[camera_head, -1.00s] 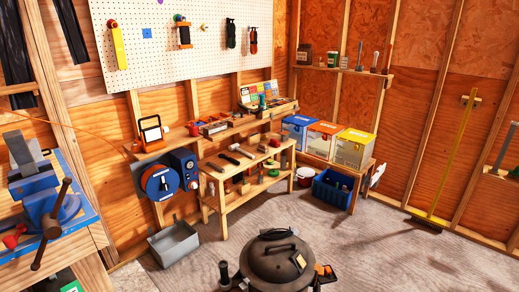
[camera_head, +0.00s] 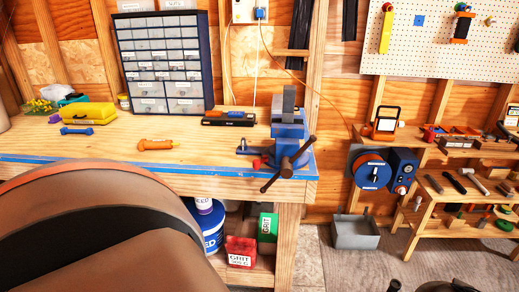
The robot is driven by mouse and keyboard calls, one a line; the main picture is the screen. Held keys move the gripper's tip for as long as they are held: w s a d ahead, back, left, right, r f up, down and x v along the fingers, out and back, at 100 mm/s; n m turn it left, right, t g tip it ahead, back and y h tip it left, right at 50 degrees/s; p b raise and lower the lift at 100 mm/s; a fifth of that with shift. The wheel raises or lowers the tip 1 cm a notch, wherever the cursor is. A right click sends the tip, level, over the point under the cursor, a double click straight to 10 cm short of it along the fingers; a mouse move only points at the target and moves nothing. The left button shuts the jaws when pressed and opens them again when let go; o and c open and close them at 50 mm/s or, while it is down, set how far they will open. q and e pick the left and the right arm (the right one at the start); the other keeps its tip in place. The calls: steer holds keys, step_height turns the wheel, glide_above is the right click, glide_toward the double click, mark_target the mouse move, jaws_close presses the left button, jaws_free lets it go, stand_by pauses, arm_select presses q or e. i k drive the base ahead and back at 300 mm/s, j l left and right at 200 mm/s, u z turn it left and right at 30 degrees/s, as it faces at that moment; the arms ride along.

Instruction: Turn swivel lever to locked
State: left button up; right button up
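A blue bench vise (camera_head: 289,132) with grey jaws stands near the right end of the wooden workbench (camera_head: 225,165). A long dark brown bar (camera_head: 299,154) runs at a slant through the vise's front screw. A small red-ended part (camera_head: 257,164) sticks out low at the left of the vise base; it may be the swivel lever, but its exact setting is too small to tell. Nothing is touching the vise. A large brown and black rounded shape, which may be part of my arm, covers the lower left.
On the bench are a drawer cabinet (camera_head: 165,62), a yellow case (camera_head: 88,115), a blue dumbbell-shaped piece (camera_head: 77,131), an orange tool (camera_head: 157,144) and a black level-like tool (camera_head: 228,118). A grey bin (camera_head: 355,232) stands on the floor right of the bench. Bench top left of the vise is mostly clear.

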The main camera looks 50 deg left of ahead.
mark_target(256, 163)
steer(key=u, duration=0.4)
steer(key=j+u, duration=0.15)
steer(key=u, duration=0.65)
steer(key=i+j+u, duration=0.1)
steer(key=u, duration=0.3)
